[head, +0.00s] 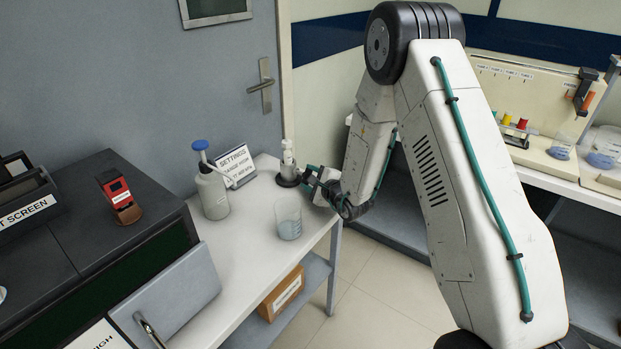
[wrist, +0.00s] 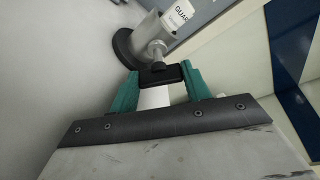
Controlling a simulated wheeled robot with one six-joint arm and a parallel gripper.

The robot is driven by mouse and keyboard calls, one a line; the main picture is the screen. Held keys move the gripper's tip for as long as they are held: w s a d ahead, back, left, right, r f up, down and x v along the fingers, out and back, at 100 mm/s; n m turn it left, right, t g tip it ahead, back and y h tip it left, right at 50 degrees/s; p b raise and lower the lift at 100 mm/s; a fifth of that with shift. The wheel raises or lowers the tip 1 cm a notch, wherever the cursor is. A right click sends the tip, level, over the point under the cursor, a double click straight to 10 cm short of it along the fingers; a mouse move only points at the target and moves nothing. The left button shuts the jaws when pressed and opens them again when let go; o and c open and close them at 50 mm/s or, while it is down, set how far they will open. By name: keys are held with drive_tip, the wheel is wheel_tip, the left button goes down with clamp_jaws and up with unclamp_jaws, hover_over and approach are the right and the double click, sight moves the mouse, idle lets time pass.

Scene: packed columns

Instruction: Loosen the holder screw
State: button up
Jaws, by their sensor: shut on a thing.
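The holder (wrist: 149,31) is a grey upright socket on a round dark base, and a white column (wrist: 178,14) with the lettering "GUAR" stands in it. The holder screw (wrist: 160,73) sticks out of its side, with a metal shank and a black crossbar head. My gripper (wrist: 161,80) has its green fingers shut on the ends of the black head. In the head view the white column (head: 288,152) stands near the far right corner of the bench, and my gripper (head: 309,176) meets the holder from the right. The screw is too small to make out there.
The white bench (head: 256,217) also carries a blue-topped bottle (head: 211,187), a settings sign (head: 236,165) and a glass beaker (head: 288,220) close to my gripper. A grey door (head: 200,85) stands behind. A side counter (head: 520,160) with tubes is at the right.

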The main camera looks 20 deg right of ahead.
drive_tip(key=shift+d, duration=0.1)
idle(0.4)
drive_tip(key=o, duration=1)
drive_tip(key=shift+c, duration=0.2)
drive_tip(key=shift+v, duration=3.85)
